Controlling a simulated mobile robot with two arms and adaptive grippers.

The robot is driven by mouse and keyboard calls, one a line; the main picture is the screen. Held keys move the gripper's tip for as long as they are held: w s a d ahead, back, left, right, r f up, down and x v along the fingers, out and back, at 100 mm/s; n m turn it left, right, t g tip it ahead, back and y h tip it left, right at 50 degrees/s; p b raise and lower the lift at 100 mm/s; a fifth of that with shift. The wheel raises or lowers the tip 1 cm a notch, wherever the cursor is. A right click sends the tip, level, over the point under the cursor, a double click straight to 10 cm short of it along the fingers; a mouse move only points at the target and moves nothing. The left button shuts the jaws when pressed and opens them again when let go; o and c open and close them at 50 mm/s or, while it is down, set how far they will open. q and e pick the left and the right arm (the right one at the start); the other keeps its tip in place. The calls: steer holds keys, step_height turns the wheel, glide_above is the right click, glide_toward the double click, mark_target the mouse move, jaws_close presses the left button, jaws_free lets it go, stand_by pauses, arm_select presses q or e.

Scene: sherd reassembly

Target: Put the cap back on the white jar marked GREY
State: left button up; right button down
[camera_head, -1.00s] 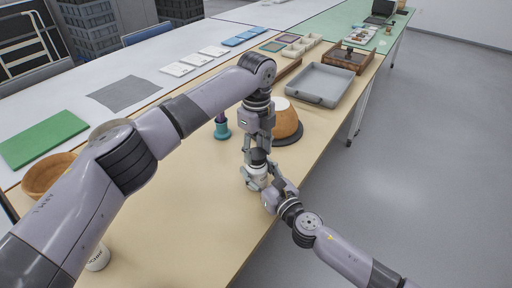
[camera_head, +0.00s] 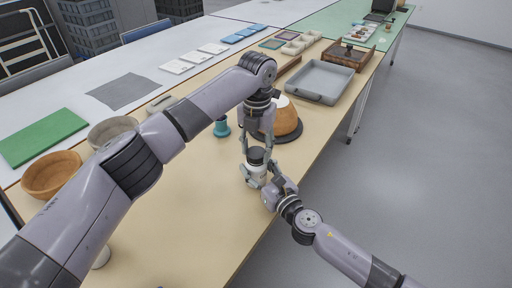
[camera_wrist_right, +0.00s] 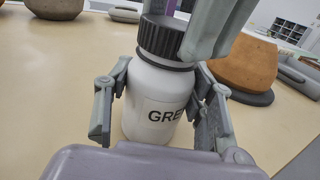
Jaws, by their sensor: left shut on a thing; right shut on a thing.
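The white jar (camera_head: 256,171) stands upright on the near table; in the right wrist view the jar (camera_wrist_right: 155,100) shows part of its label, "GRE". My right gripper (camera_head: 266,184) is shut around its body; the fingers (camera_wrist_right: 160,105) flank it on both sides. The black ridged cap (camera_wrist_right: 162,38) sits at the jar's mouth and looks level; it also shows in the head view (camera_head: 256,155). I cannot tell whether it is threaded tight. My left gripper (camera_head: 257,150) points down from above and is shut on the cap, with one finger close to its right side in the wrist view.
An orange-brown pot (camera_head: 286,122) on a dark round base stands just behind the jar. A teal stand (camera_head: 222,127) is to the left. A grey tray (camera_head: 320,80) lies farther back. Bowls (camera_head: 50,178) stand at the left. Another white object (camera_head: 101,259) is mostly hidden by my left arm.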

arm_select(q)
steer(key=shift+m, duration=1.2)
steer(key=o, duration=0.8)
steer(key=shift+o, duration=0.2)
steer(key=shift+r, duration=2.25)
steer(key=shift+c, duration=0.5)
